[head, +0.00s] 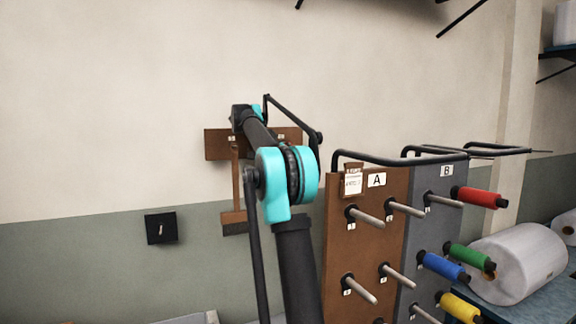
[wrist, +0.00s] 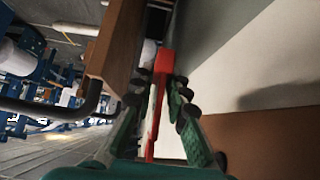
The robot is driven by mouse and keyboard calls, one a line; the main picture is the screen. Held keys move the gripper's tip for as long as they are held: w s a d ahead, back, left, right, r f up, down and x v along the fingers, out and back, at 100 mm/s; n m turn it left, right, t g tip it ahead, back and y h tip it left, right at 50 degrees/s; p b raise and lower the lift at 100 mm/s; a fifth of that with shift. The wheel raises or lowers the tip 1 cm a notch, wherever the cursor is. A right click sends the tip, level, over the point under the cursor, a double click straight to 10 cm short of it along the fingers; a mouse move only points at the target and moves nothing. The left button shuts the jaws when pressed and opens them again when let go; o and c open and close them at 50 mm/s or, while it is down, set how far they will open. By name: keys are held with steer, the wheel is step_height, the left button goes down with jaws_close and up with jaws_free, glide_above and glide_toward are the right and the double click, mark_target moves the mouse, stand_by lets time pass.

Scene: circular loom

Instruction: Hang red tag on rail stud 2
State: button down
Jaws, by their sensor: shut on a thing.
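My gripper (wrist: 158,98) is shut on the red tag (wrist: 162,62), a long thin red piece with a pale side, held between the green fingers in the wrist view. In the head view my arm hides the gripper and the tag. A brown board (head: 216,144) on the wall, which looks like the rail, is partly behind my arm. Small pale labels show at its right, but stud 2 cannot be made out. I cannot tell whether the tag touches anything.
Brown panel A (head: 338,240) and grey panel B (head: 424,182) stand at right, with jutting pegs and black top bars. Red (head: 480,197), blue (head: 444,266), green (head: 470,257) and yellow (head: 460,307) spools sit there.

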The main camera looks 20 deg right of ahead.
steer(key=shift+f, duration=0.1)
steer(key=c, duration=1.4)
jaws_free()
steer(key=shift+a, duration=0.1)
steer(key=shift+s+a+r, duration=0.4)
steer(key=shift+a+r, duration=0.4)
steer(key=shift+r, duration=0.05)
steer(key=shift+s+a+r, duration=0.35)
steer(key=shift+a+r, duration=0.4)
steer(key=shift+r, duration=0.05)
steer(key=shift+s+a+r, duration=0.4)
steer(key=shift+a+r, duration=0.4)
steer(key=shift+r, duration=0.05)
